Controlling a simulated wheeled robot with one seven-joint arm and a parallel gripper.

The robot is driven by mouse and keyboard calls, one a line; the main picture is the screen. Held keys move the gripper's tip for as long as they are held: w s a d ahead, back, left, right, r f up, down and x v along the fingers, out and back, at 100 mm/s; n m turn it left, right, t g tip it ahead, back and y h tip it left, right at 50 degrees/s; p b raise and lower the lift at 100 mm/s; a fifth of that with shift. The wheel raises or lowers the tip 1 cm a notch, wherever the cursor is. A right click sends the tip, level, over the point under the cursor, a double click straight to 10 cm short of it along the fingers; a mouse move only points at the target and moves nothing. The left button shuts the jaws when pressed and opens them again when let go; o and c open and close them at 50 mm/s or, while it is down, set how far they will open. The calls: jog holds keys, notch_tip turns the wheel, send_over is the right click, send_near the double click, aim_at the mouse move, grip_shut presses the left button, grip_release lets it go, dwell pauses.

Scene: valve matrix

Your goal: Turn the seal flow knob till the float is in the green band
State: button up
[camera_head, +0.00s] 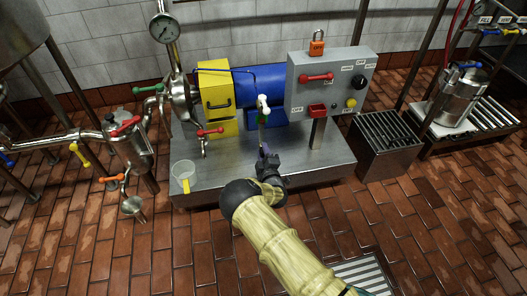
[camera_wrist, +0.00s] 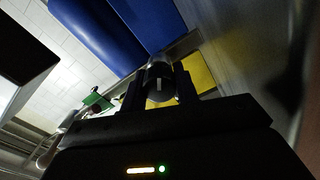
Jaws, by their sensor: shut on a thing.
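The seal flow knob (camera_wrist: 158,84) is a dark round knob with a pale line on its face, in the middle of the wrist view. My gripper (camera_wrist: 159,92) is shut on it, one dark finger on each side. In the head view my gripper (camera_head: 266,154) reaches the foot of a slim upright flow meter (camera_head: 263,108) with white fittings, in front of the blue motor. The knob is hidden there behind my gripper. The float and green band are too small to read in the head view, and I cannot make them out in the wrist view.
A grey control box (camera_head: 331,82) with a red handle and an orange padlock (camera_head: 317,44) stands right of the meter. A yellow guard (camera_head: 215,97) and a red-handled valve (camera_head: 210,131) are to the left.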

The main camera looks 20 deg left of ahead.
jog(key=shift+f+n, duration=0.1)
jog(key=shift+n, duration=1.5)
jog(key=o, duration=1)
